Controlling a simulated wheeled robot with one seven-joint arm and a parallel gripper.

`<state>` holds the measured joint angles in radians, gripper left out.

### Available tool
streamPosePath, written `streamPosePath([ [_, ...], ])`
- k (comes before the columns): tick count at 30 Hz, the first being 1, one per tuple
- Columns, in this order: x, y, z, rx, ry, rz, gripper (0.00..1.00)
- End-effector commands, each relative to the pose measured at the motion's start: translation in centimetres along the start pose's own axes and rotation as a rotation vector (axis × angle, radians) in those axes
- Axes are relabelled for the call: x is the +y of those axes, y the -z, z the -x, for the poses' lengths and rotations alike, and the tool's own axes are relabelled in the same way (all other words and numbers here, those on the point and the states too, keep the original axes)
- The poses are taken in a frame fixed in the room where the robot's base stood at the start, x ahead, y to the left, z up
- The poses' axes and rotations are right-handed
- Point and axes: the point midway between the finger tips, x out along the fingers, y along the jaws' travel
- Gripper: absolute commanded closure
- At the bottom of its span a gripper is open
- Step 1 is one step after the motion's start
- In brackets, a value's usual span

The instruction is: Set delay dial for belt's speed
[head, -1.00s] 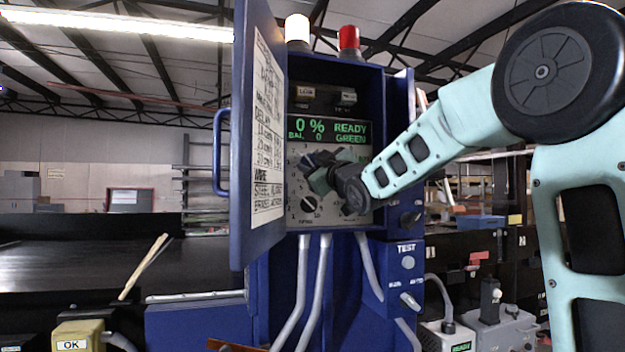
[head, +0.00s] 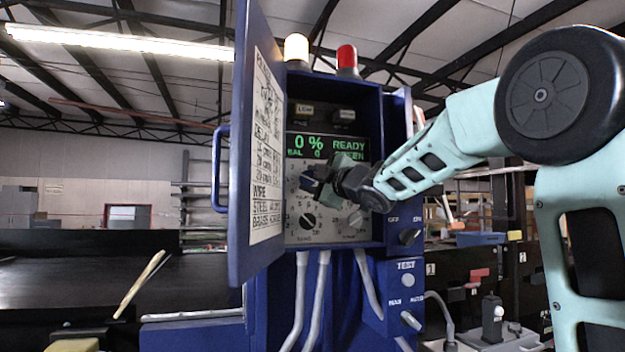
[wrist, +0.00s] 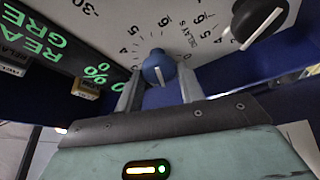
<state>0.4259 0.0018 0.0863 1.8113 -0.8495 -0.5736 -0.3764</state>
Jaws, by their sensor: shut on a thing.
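A blue dial (wrist: 158,68) with a white pointer line sits on the pale panel (wrist: 120,20) among printed scale numbers; "DELAY S" is printed beside it. My gripper (wrist: 158,85) is shut on this dial, one finger on each side, in the wrist view. In the head view my gripper (head: 322,180) is at the panel inside the open blue cabinet (head: 374,110) and largely hides the dial. The green display (head: 325,147) reads 0 %, READY and GREEN. A printed card (head: 267,150) on the open door lists delay lines, too blurred to read surely.
A black knob (head: 307,221) lies below my gripper on the panel; a black knob (wrist: 258,20) also shows in the wrist view. The open door (head: 243,120) stands left of the panel. A TEST box (head: 405,280) is at lower right. A dark belt (head: 60,285) runs at left.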

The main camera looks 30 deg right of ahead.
Motion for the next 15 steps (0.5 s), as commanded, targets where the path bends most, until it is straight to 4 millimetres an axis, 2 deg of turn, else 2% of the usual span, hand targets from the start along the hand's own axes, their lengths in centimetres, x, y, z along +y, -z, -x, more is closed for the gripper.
streamPosePath([
  [10,-0.06,0.01,-0.01,0.001,0.001,0.001,0.85],
  [11,-0.06,0.01,-0.01,0.001,0.001,0.001,0.54],
  [12,-0.06,0.01,-0.01,0.001,0.001,0.001,0.43],
  [15,-0.05,0.01,-0.01,0.001,0.001,0.001,0.41],
])
